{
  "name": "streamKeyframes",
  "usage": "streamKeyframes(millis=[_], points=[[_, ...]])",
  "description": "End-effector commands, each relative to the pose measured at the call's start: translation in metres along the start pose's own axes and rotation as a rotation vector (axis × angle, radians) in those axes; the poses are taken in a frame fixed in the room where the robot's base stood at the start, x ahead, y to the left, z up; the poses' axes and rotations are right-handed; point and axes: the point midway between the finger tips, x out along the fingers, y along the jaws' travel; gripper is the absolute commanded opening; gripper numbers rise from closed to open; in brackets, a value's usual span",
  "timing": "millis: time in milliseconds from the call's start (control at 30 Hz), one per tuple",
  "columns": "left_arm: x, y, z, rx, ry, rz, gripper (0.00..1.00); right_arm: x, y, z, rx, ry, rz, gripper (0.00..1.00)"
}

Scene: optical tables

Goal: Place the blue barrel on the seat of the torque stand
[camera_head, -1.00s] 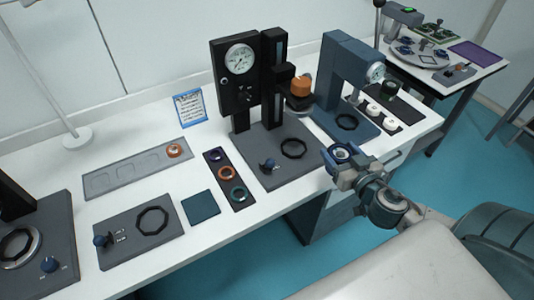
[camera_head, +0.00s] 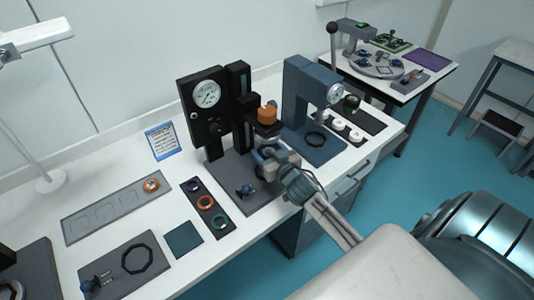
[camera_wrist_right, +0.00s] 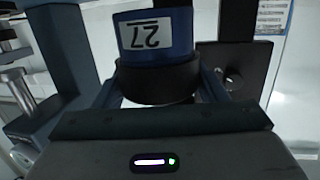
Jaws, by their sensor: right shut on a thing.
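The blue barrel (camera_wrist_right: 181,33), with a white label reading 27 upside down and a dark band, sits between the fingers of my right gripper (camera_wrist_right: 160,88). In the head view my right gripper (camera_head: 272,160) is shut on it, over the base of the black gauge stand, which I take as the torque stand (camera_head: 206,120). The gripper is just below the stand's orange-topped head (camera_head: 267,115). The black ring seat on the base is hidden behind the gripper, so I cannot tell whether the barrel touches it. My left gripper is not in view.
A blue press (camera_head: 300,88) stands close on the right. A dark tray (camera_head: 207,210) with several coloured rings lies to the left of the base, beside a blue pad (camera_head: 184,239). A grey plate (camera_head: 122,262) with an octagonal ring is further left.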

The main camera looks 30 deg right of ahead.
Motion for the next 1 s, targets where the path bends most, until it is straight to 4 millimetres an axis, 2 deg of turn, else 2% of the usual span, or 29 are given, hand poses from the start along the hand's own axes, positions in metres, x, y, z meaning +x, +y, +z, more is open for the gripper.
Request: streamKeyframes(millis=[133, 300, 400, 767, 800, 867, 1000], points=[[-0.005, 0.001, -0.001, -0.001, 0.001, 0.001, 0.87, 0.007, -0.003, 0.003, 0.0, -0.001, 0.0, 0.39], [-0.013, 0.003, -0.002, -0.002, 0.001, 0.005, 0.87, 0.01, -0.003, 0.026, 0.0, -0.002, 0.0, 0.39], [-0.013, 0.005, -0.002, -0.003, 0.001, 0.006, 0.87, 0.011, -0.003, 0.034, -0.001, 0.0, -0.002, 0.39], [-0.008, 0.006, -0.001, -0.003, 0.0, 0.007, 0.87, 0.012, -0.003, 0.039, -0.001, 0.0, -0.002, 0.39], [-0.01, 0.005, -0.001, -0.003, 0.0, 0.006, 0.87, 0.011, -0.003, 0.038, -0.001, -0.001, -0.001, 0.73], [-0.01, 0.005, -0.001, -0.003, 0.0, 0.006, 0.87, 0.011, -0.003, 0.038, -0.001, -0.001, -0.001, 0.85], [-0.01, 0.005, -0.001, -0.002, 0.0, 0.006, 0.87, 0.011, -0.003, 0.038, -0.001, -0.001, -0.001, 0.87]])
